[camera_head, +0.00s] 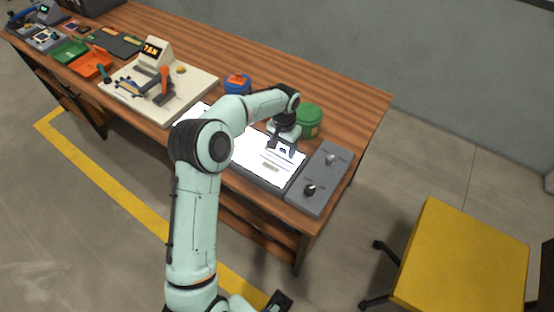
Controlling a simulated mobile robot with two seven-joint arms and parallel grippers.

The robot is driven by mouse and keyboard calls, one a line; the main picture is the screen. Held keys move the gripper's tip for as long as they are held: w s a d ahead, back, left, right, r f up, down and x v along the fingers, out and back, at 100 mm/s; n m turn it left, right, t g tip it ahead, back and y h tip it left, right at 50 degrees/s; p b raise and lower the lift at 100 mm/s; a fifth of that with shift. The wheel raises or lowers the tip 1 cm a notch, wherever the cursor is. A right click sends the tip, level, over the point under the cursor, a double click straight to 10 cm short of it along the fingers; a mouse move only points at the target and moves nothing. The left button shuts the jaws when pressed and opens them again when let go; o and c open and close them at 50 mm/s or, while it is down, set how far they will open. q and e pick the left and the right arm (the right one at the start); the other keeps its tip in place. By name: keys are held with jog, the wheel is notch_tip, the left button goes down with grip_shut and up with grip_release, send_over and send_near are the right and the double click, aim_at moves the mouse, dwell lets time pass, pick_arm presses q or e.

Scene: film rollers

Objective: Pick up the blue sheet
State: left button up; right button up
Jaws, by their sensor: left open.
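A brightly lit white light panel (247,160) lies at the near right part of the wooden table. A thin pale sheet with small printed marks (270,166) lies on its right part. A small bluish patch (287,152) shows just below my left gripper; I cannot tell whether it is the blue sheet. My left gripper (281,147) is open, pointing down just above the right part of the panel, and its arm hides the panel's middle. A dark part at the bottom edge looks like my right gripper (281,301); its jaws are not clear.
A grey control box with knobs (325,172) adjoins the panel. A green round container (308,120) and a blue one with orange on top (237,84) stand behind. A cream device (190,96) and green and orange trays (92,64) stand left. A yellow chair (460,260) stands right.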

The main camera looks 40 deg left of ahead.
pick_arm(q)
grip_shut()
